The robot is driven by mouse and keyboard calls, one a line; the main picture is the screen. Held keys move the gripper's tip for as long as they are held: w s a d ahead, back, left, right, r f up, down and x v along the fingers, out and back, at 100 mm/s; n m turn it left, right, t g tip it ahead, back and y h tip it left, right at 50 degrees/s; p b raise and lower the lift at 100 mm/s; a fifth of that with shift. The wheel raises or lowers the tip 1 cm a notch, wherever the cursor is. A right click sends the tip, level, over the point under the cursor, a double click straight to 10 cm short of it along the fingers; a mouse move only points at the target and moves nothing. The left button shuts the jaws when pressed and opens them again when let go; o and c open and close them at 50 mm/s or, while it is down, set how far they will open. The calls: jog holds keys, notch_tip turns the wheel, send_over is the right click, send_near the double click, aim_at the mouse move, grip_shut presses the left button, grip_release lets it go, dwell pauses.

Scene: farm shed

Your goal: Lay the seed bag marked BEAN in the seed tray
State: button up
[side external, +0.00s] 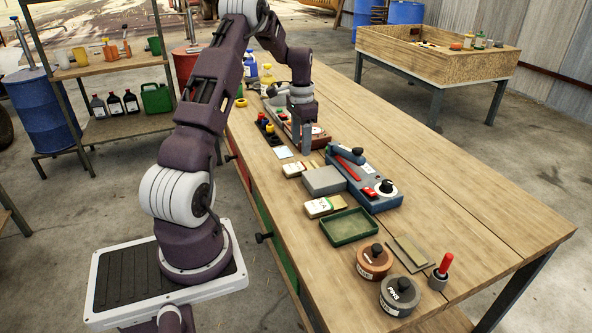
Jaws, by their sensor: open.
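The green seed tray (333,240) lies on the workbench at its near side, and it looks empty. A small cream bag (316,208) lies just behind the tray; its label seems to end in A but is too small to read surely. Another cream bag (291,170) lies farther back, left of the grey block, its label not readable. I cannot tell which bag is marked BEAN. My gripper (305,148) points down over the bench, behind both bags and apart from them. Its fingers are small and partly blend with things behind; I see nothing held.
A grey block (324,181) and a blue device (374,186) with a red handle stand right of the bags. Two lidded pots (374,262) and a cup with a red-handled tool (440,272) stand at the near end. The bench's right side (470,205) is clear.

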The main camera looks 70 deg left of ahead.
aim_at(299, 165)
jog(key=f, duration=0.7)
jog(key=shift+s+a+f, duration=0.1)
jog(key=shift+a+f, duration=0.2)
jog(key=shift+f, duration=0.05)
grip_shut()
notch_tip(299, 165, up, 10)
jog(key=w+d+r+n, duration=0.1)
jog(key=w+d+r, duration=0.2)
jog(key=d, duration=0.5)
jog(key=w+d+r, duration=0.3)
jog(key=w+d, duration=0.1)
jog(key=d, duration=0.4)
jog(key=s+d+f+m, duration=0.1)
jog(key=s+d+f, duration=0.1)
jog(key=d, duration=2.2)
jog(key=s+a+f, duration=0.2)
jog(key=a+f, duration=0.1)
jog(key=a, duration=0.3)
jog(key=s+a+f, duration=0.2)
jog(key=a+f, duration=0.1)
jog(key=a, duration=0.4)
jog(key=shift+w+d+f, duration=0.1)
jog(key=shift+f, duration=3.1)
jog(key=shift+f, duration=0.5)
